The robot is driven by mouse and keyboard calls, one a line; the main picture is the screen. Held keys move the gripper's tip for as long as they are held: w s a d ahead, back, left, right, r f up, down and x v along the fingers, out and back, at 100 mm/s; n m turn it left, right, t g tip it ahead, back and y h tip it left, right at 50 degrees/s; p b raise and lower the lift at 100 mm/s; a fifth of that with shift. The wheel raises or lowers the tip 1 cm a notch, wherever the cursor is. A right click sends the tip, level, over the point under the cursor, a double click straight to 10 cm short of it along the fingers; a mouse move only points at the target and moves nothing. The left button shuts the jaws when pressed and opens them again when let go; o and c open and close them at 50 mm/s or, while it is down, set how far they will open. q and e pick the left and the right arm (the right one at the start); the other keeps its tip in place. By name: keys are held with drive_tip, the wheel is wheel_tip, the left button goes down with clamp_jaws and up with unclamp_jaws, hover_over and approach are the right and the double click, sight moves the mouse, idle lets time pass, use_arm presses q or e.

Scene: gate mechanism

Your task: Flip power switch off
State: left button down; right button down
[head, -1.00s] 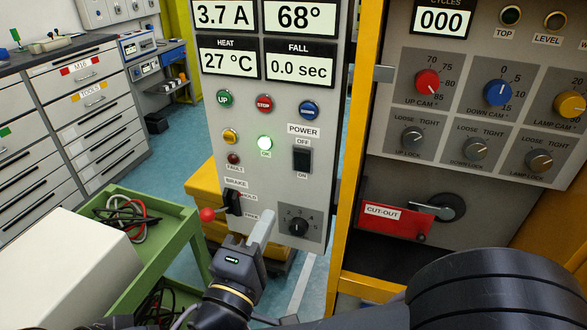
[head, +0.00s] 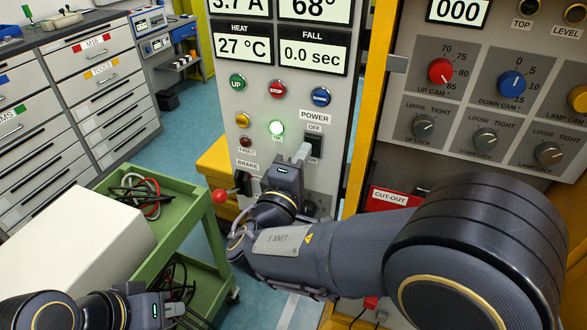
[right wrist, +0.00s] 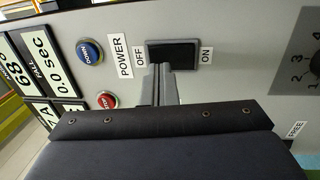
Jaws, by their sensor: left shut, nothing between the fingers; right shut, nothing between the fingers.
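The power switch (head: 316,146) is a black rocker on the grey panel, between an OFF label above and an ON label below. In the right wrist view the rocker (right wrist: 185,53) lies between OFF on the left and ON on the right. My right gripper (head: 302,152) is shut and empty. Its fingertips are right at the switch, near its OFF end, and hide part of it in the head view; I cannot tell whether they touch. My left gripper (head: 174,310) is shut and empty at the bottom left, far from the panel.
A lit green OK lamp (head: 276,128) and the stop button (head: 277,89) are close by on the panel. The red-tipped brake lever (head: 219,196) sticks out below left. A green cart (head: 180,235) stands left. A yellow post (head: 368,110) borders the panel's right.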

drive_tip(key=shift+w+d, duration=0.2)
drive_tip(key=shift+w, duration=0.3)
drive_tip(key=shift+r, duration=0.1)
drive_tip(key=shift+w+d+r+g+p, duration=0.1)
drive_tip(key=shift+w+r+g+p, duration=0.15)
drive_tip(key=shift+g+p, duration=0.05)
drive_tip(key=shift+f, duration=0.15)
drive_tip(key=shift+s, duration=0.1)
